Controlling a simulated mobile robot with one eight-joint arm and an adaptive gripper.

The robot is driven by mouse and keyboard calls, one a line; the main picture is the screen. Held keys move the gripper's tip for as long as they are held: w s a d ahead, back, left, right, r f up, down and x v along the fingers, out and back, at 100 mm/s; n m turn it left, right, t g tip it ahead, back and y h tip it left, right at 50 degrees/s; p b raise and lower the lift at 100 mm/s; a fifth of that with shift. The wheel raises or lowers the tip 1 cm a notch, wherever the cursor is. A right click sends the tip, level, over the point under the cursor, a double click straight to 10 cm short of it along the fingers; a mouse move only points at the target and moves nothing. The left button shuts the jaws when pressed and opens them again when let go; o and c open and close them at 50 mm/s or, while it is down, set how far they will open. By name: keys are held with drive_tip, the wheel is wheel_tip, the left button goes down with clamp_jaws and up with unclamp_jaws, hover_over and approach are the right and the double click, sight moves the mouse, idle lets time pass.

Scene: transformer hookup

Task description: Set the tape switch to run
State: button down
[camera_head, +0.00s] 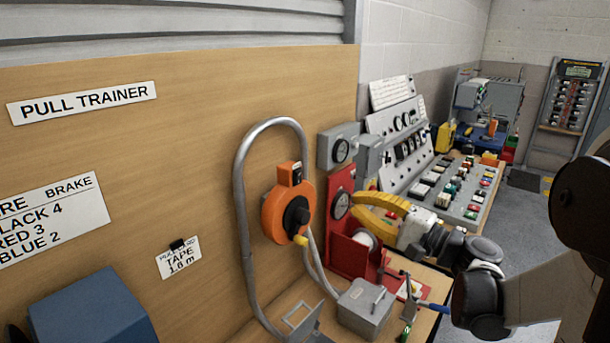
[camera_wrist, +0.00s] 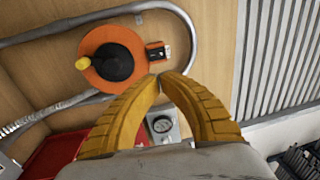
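A round orange unit (camera_head: 283,215) with a black hub and yellow-tipped handle is mounted on the wooden board. A small orange switch box (camera_head: 290,173) sits on its upper edge; I take it for the tape switch. The wrist view shows the box (camera_wrist: 156,52) with a dark part and a pale part; its setting is too small to read. My gripper (camera_head: 356,207) has yellow fingers, right of the orange unit in the head view. In the wrist view the fingertips (camera_wrist: 160,79) nearly meet, with nothing between them, just below the box in the picture. Contact is not visible.
A grey conduit (camera_head: 241,190) loops around the orange unit. A red stand (camera_head: 340,184) with a gauge and a grey gauge box (camera_head: 339,147) are close to my gripper. A grey box (camera_head: 365,308) stands below. A TAPE 1.8 m card (camera_head: 179,258) is on the board.

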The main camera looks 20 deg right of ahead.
sight(299, 178)
drive_tip(key=b+x, duration=0.1)
drive_tip(key=x, duration=1.3)
drive_tip(key=shift+w, duration=0.1)
